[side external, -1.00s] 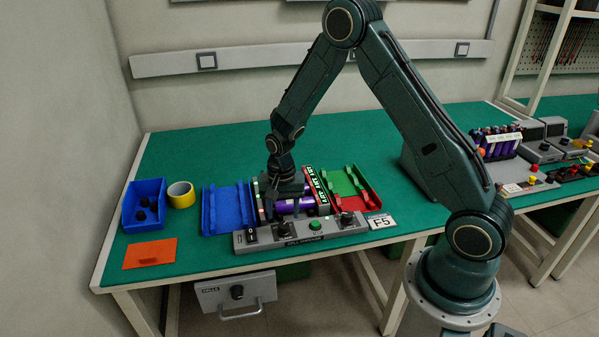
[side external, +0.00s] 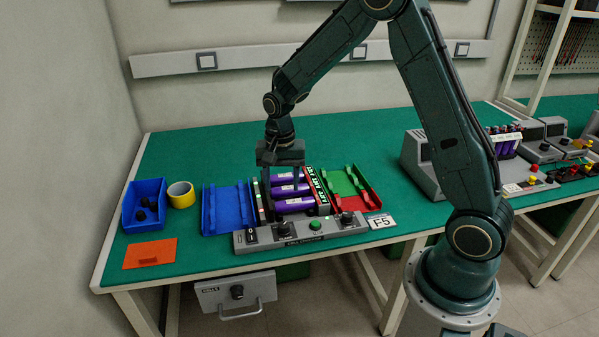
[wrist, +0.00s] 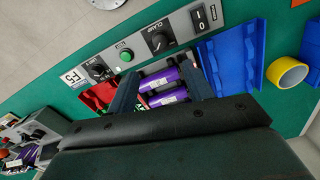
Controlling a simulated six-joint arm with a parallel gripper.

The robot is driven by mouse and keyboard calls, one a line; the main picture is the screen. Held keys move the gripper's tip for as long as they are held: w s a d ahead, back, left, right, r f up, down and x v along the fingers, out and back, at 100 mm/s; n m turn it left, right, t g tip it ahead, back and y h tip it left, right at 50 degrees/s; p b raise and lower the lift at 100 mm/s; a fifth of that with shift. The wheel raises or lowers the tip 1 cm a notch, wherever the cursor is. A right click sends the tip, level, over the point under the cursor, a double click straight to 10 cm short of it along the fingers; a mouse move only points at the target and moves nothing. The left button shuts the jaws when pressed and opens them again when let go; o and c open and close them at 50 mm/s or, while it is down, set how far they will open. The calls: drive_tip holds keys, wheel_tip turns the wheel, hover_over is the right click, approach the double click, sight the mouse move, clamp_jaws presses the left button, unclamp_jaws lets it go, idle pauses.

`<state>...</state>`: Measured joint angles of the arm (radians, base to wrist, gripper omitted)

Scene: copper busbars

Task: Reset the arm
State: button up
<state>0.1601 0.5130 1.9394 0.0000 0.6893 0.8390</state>
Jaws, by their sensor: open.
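My gripper (side external: 281,176) is open and points down above the fixture in the side view. Its two fingers also show in the wrist view (wrist: 155,88), spread apart with the cells beyond them. Several purple cells (side external: 295,204) lie side by side in the fixture between its dark and red-and-black side rails. The cells also show in the wrist view (wrist: 168,98).
A blue tray (side external: 228,208) is left of the fixture, and a green and red tray (side external: 366,199) is right. The control panel (side external: 300,235) runs in front. A blue bin (side external: 145,190), yellow tape roll (side external: 181,194) and orange sheet (side external: 150,253) sit further left. The back of the table is clear.

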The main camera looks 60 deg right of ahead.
drive_tip(key=s+a+r+n+t, duration=0.1)
drive_tip(key=s+a+r+n, duration=0.15)
drive_tip(key=s+r, duration=0.4)
drive_tip(key=s+a+r+n+t, duration=0.2)
drive_tip(key=s+r+n, duration=0.1)
drive_tip(key=r, duration=0.6)
drive_tip(key=s+a+r+n+t, duration=0.1)
drive_tip(key=s+r+n, duration=0.1)
drive_tip(key=s, duration=0.5)
drive_tip(key=s+a+r+n+t, duration=0.1)
drive_tip(key=s+r+n, duration=0.1)
drive_tip(key=s+n, duration=0.2)
drive_tip(key=shift+s+a+r+t, duration=0.15)
drive_tip(key=shift+s+r+t, duration=0.2)
drive_tip(key=shift+s, duration=1.55)
